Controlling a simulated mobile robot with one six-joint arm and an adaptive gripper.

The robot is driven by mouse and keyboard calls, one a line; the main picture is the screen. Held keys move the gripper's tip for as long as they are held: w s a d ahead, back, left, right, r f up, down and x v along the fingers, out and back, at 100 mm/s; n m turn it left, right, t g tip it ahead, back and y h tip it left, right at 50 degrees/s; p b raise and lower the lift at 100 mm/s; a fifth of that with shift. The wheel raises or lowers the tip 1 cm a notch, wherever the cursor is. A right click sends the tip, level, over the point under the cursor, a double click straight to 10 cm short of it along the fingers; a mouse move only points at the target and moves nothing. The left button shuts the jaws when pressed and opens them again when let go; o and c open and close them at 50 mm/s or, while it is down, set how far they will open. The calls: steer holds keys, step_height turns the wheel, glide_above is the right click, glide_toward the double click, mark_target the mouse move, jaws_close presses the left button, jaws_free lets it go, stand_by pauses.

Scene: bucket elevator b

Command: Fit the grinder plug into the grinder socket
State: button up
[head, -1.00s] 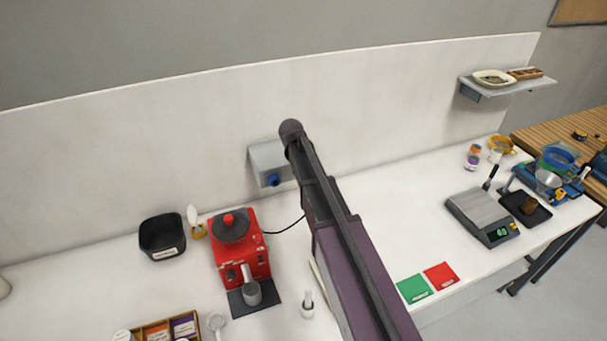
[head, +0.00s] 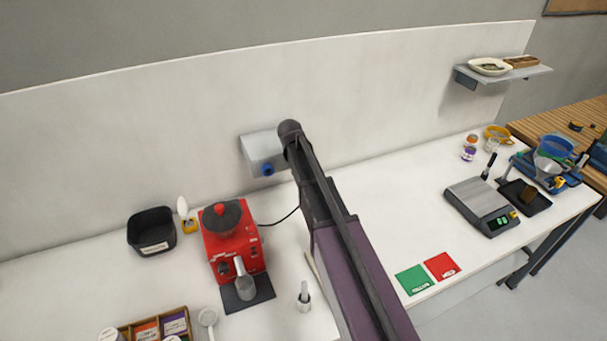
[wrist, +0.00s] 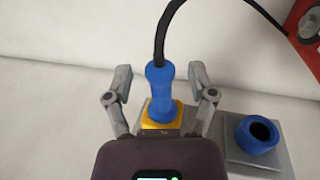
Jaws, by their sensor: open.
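The blue grinder plug (wrist: 160,90) stands upright in the wrist view with its black cable (wrist: 162,30) leaving the top. Its lower end is at a yellow socket or collar (wrist: 152,113) on the grey box; I cannot tell how deep it sits. My gripper (wrist: 160,84) is open, with one finger on each side of the plug and visible gaps between. A second, empty blue round socket (wrist: 257,134) is on the grey box (wrist: 287,160) to the right. In the head view my arm hides the plug and gripper; the blue socket (head: 267,169) shows.
The red grinder (head: 233,243) stands on the white bench, left of my arm, its cable running toward the wall box (head: 258,146). A black bin (head: 151,230) is further left. A scale (head: 481,207) and green (head: 414,280) and red (head: 442,266) cards lie right.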

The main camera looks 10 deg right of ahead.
jaws_close()
steer(key=shift+s+d, duration=0.15)
steer(key=shift+s, duration=0.8)
stand_by(1.3)
steer(key=shift+s+d, duration=0.15)
steer(key=shift+s, duration=0.55)
steer(key=shift+s, duration=0.3)
steer(key=shift+s+d, duration=0.2)
steer(key=shift+s, duration=0.5)
steer(key=shift+s, duration=0.3)
steer(key=shift+s+d, duration=0.2)
steer(key=shift+s, duration=0.7)
steer(key=shift+s+d, duration=0.2)
steer(key=shift+s, duration=0.7)
